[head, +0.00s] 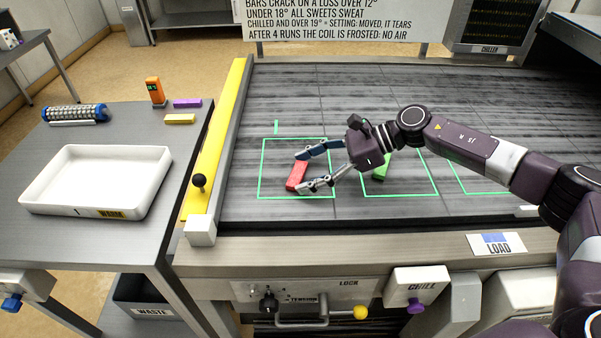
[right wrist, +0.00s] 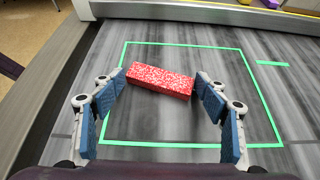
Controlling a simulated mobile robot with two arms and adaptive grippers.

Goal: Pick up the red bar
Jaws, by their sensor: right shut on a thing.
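The red bar (head: 297,176) lies on the dark belt inside the left green outlined square (head: 260,180). In the right wrist view the red bar (right wrist: 160,80) shows a white-speckled surface and lies crosswise between the fingertips. My right gripper (head: 308,170) is shut on the red bar, with one finger at each end of it; it also shows in the right wrist view (right wrist: 161,85). The bar appears to be at belt level; I cannot tell whether it is lifted. My left gripper is not in view.
A green bar (head: 381,171) lies in the middle square, partly behind my right gripper. A yellow rail (head: 217,140) with a black-knobbed lever (head: 199,182) edges the belt. On the left table stand a white tray (head: 62,199), a yellow bar (head: 180,119) and a purple bar (head: 187,103).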

